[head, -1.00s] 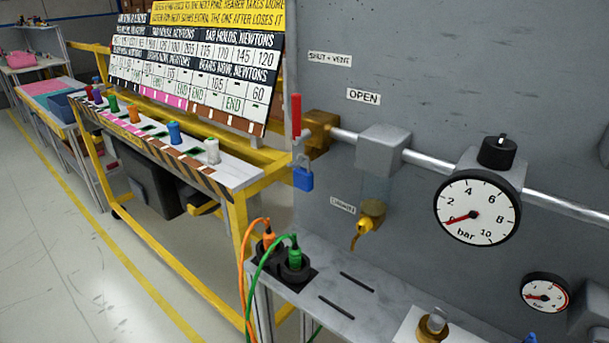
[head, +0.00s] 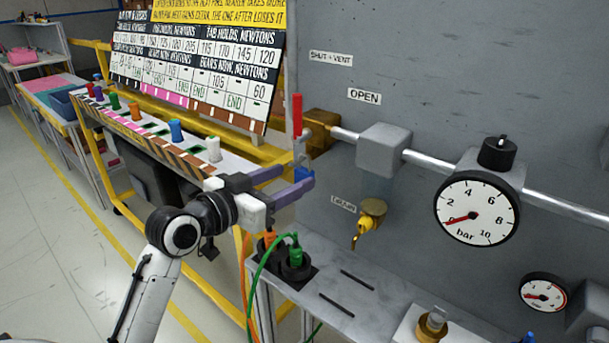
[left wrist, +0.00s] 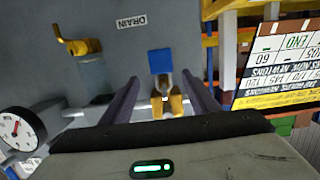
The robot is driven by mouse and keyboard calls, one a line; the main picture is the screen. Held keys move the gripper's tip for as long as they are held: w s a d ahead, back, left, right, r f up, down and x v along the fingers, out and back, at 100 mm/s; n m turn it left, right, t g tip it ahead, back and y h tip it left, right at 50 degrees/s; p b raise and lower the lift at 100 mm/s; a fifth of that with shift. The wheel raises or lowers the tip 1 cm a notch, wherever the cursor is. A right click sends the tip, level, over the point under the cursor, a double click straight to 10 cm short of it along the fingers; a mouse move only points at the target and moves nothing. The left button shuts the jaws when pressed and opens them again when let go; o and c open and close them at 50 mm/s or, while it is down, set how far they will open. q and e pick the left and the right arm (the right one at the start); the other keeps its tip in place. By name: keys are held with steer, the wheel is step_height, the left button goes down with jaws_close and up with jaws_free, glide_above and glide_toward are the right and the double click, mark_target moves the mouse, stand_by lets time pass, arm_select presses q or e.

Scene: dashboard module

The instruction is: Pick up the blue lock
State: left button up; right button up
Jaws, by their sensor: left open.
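The blue lock (head: 303,174) hangs by its shackle below the red valve handle (head: 297,115) on the grey panel. In the head view it is partly hidden by my left gripper (head: 298,176). My left gripper is open, its two purple fingers reaching toward the lock from the left. In the left wrist view the blue lock (left wrist: 161,61) shows between and just beyond the fingers of the gripper (left wrist: 161,78), with space on both sides. The brass valve body (left wrist: 167,105) shows below it there. My right gripper is not in view.
A yellow drain tap (head: 370,220) sits right of the lock. Green and orange plugs (head: 295,253) with cables stand below on a grey shelf (head: 345,290). A pressure gauge (head: 477,208) is further right. A yellow-framed bench (head: 240,215) with several coloured pegs stands left.

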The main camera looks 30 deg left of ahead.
mark_target(301, 175)
arm_select(q)
steer(key=w, duration=0.2)
steer(key=w+f, duration=0.1)
steer(key=w, duration=0.1)
steer(key=w+f, duration=0.1)
steer(key=w, duration=0.1)
steer(key=shift+w+p, duration=0.15)
steer(key=shift+p, duration=0.2)
steer(key=shift+c, duration=0.5)
steer(key=c, duration=1.1)
